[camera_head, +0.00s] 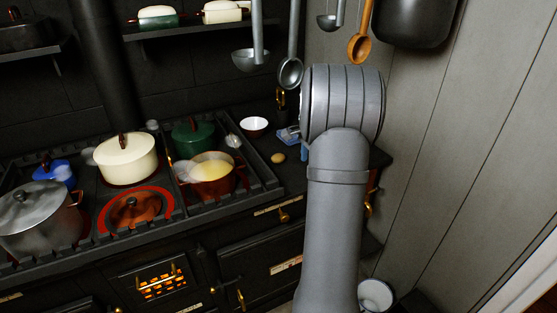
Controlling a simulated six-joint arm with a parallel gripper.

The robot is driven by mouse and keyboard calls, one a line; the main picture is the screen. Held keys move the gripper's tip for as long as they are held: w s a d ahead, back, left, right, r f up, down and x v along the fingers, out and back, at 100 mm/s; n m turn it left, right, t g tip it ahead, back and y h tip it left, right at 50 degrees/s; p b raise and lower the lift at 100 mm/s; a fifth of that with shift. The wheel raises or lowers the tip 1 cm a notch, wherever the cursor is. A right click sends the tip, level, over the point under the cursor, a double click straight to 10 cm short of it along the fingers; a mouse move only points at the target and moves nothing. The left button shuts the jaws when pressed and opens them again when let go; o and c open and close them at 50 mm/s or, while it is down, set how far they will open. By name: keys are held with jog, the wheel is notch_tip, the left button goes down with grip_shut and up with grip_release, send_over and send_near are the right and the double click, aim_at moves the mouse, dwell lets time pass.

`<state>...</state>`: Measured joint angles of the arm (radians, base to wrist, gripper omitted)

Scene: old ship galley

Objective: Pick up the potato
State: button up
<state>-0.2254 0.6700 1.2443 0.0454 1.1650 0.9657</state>
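A small tan, rounded thing that looks like the potato (278,157) lies on the dark counter to the right of the stove's raised rail. My grey arm stands just to its right, apart from it in the picture.
To the left are a copper pot (206,178), a green pot (193,137) and a cream pot (126,158). Ladles (251,58) hang above; a panelled wall (450,150) closes the right side.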

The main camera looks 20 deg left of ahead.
jog(key=s+a+n+g+h, duration=0.2)
jog(key=s+a+h, duration=0.2)
jog(key=s+a, duration=0.15)
jog(key=n+t+y, duration=0.2)
jog(key=t, duration=0.4)
send_near(277, 156)
jog(key=x, duration=0.5)
jog(key=shift+w+a, duration=0.1)
jog(key=shift+w, duration=0.1)
jog(key=shift+x, duration=2.7)
jog(key=c, duration=1.1)
